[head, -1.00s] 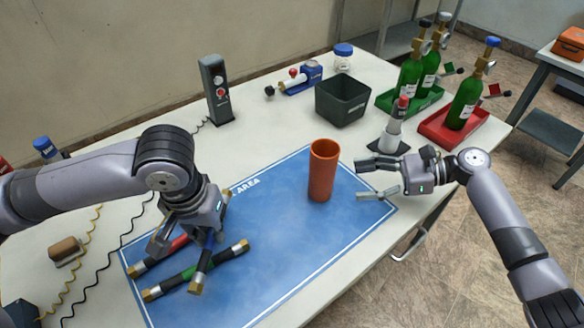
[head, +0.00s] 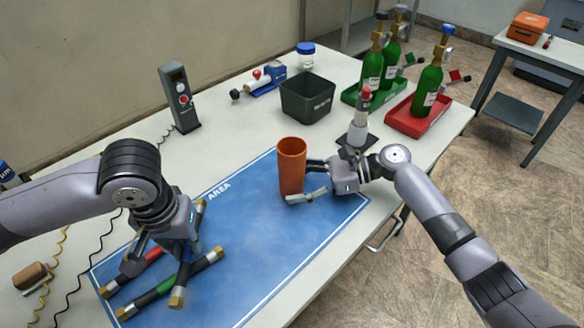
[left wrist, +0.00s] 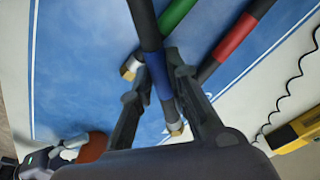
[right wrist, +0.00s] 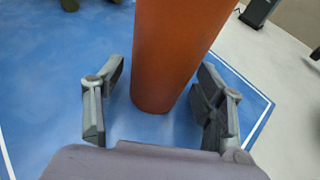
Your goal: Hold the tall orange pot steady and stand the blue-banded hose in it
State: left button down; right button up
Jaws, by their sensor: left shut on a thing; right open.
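The tall orange pot (head: 291,168) stands upright on the blue mat (head: 240,255). My right gripper (head: 309,182) is open at the pot's right side, low near the mat. In the right wrist view its fingers lie on either side of the pot (right wrist: 168,55), with gaps showing. My left gripper (head: 180,248) is shut on the blue-banded hose (left wrist: 160,80) at its blue band. In the head view the hose's near metal end (head: 176,301) shows below the gripper; much of the rest is hidden. It crosses above the green-banded hose (head: 166,287).
The red-banded hose (head: 153,254) lies beside the green-banded one. A black bin (head: 308,98), a grey handheld device (head: 180,98) and a red-topped cylinder on a stand (head: 359,125) stand beyond the mat. Green bottles sit in trays at the back right. The mat's middle is clear.

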jog(key=c, duration=0.8)
jog(key=shift+c, duration=0.2)
